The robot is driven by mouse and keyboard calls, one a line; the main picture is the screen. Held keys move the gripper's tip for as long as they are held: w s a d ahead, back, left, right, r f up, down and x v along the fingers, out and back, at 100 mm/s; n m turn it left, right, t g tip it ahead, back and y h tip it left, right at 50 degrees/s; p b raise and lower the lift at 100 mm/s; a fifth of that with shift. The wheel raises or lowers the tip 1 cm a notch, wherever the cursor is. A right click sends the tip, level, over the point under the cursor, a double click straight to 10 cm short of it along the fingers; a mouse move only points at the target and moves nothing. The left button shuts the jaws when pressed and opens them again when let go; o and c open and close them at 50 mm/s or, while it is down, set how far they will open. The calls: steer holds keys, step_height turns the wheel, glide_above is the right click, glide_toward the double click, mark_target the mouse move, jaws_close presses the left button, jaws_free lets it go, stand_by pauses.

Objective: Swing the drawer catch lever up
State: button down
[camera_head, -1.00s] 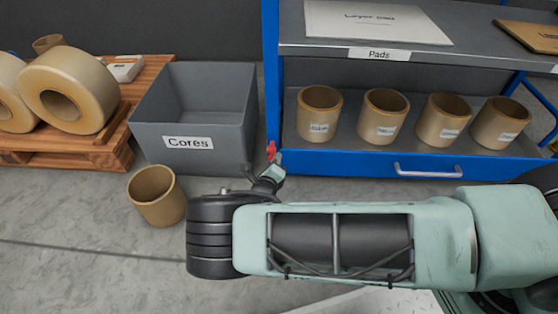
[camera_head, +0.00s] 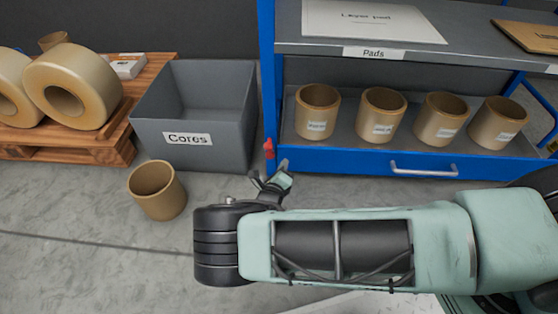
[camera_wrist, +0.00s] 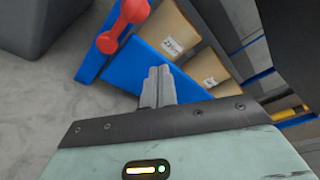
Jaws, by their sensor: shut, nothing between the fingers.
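The red catch lever (camera_head: 268,148) is on the blue frame post at the left end of the drawer (camera_head: 350,165). It looks roughly upright in the head view. In the wrist view the red lever (camera_wrist: 122,24) shows as a bar with a rounded knob at its near end, beside the blue drawer front (camera_wrist: 130,62). My gripper (camera_head: 272,182) is below the lever and apart from it. In the wrist view my gripper's fingers (camera_wrist: 158,72) are together and empty, with the lever beyond them to the upper left.
Several cardboard cores (camera_head: 381,112) stand in the drawer, which has a pale handle (camera_head: 424,170). A grey Cores bin (camera_head: 195,150) stands left of the post, with a loose core (camera_head: 157,190) on the floor before it. A pallet (camera_head: 90,148) with film rolls is farther left.

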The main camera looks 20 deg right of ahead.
steer(key=f+p+v, duration=0.1)
steer(key=p+v, duration=0.1)
steer(key=v, duration=0.7)
steer(key=shift+a+r, duration=0.3)
steer(key=shift+a, duration=0.1)
steer(key=shift+w, duration=0.1)
steer(key=s+d+r+m+g+y, duration=0.1)
steer(key=s+r+m+g+y, duration=0.3)
steer(key=s+r+m, duration=0.6)
steer(key=s+d+r+m+g+y+p, duration=0.15)
steer(key=s+r+m+g, duration=0.4)
steer(key=r+m, duration=0.95)
steer(key=s+d+r+m+g+y, duration=0.1)
steer(key=s+r+m+g+y, duration=0.3)
steer(key=s+r+m, duration=0.8)
step_height(320, 180, up, 41)
steer(key=w+n+p, duration=0.2)
steer(key=n+p, duration=0.1)
steer(key=p, duration=3.4)
steer(key=shift+w+a+g+h+p, duration=0.2)
steer(key=shift+w+g+h+p, duration=0.15)
steer(key=shift+w+p, duration=0.05)
steer(key=shift+r, duration=0.1)
